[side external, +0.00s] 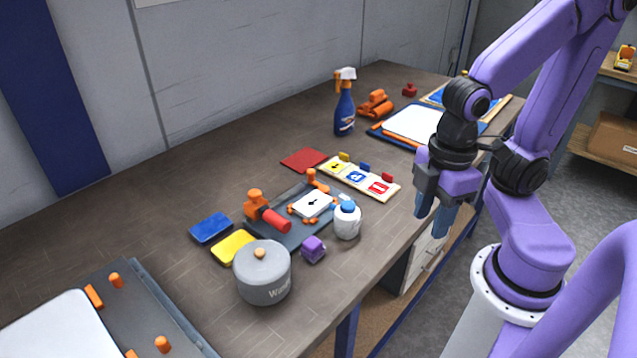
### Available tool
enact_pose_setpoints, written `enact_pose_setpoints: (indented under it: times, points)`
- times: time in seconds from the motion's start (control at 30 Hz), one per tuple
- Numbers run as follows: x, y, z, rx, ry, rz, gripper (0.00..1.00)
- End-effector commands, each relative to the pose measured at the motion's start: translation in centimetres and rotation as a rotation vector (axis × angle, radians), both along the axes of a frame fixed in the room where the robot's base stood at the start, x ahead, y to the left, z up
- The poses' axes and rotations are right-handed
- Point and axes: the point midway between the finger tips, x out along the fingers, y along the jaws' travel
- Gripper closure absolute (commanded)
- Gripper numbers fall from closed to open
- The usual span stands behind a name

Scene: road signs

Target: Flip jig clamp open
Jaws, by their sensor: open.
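The jig (291,243) is a dark grey plate in the middle of the bench. An orange clamp (256,204) with a red handle (276,221) stands at its left side; the handle points down to the right, low over the plate. A small white sign with a black arrow (313,204) lies on the jig's right part among orange pegs. My gripper (434,217) has blue fingers pointing down. It is open and empty, to the right of the jig near the bench's front edge, apart from the clamp.
A grey pot (264,277), a purple block (313,249) and a white bottle with a blue cap (347,221) stand in front of the jig. A sign rack (375,194), red pad (304,160), yellow pad (233,247) and blue pad (210,228) lie around it. A spray bottle (344,110) stands behind.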

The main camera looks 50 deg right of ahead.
Motion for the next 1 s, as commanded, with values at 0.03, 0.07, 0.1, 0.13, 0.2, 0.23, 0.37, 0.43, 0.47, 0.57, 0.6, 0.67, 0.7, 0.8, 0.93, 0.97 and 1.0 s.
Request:
enact_pose_setpoints:
  times: [0.03,0.07,0.1,0.13,0.2,0.23,0.37,0.43,0.47,0.57,0.6,0.67,0.7,0.8,0.93,0.97,1.0]
  points:
    - [0.0,0.0,0.0,0.000,0.000,0.000,0.74]
    - [0.1,0.0,0.0,-0.001,0.000,0.001,0.83]
    - [0.2,0.1,0.0,-0.003,-0.002,0.003,0.96]
    - [0.4,0.2,0.0,-0.007,-0.002,0.006,1.00]
    - [1.1,0.5,0.1,-0.019,-0.008,0.018,1.00]
    - [1.5,0.6,0.1,-0.026,-0.011,0.024,1.00]
    - [4.3,1.6,0.3,-0.074,-0.031,0.072,1.00]
    - [6.1,2.2,0.3,-0.107,-0.041,0.106,1.00]
    - [6.9,2.5,0.4,-0.120,-0.045,0.119,1.00]
    - [9.6,3.2,0.4,-0.172,-0.055,0.167,1.00]
    - [10.7,3.5,0.3,-0.191,-0.058,0.185,1.00]
    - [12.3,3.8,0.3,-0.222,-0.060,0.213,1.00]
    - [13.4,4.1,0.2,-0.243,-0.061,0.232,1.00]
    - [16.0,4.5,0.0,-0.296,-0.060,0.278,1.00]
    - [19.5,4.9,-0.4,-0.364,-0.052,0.334,1.00]
    - [20.3,5.0,-0.4,-0.381,-0.050,0.348,1.00]
    - [21.3,5.0,-0.6,-0.402,-0.044,0.365,1.00]
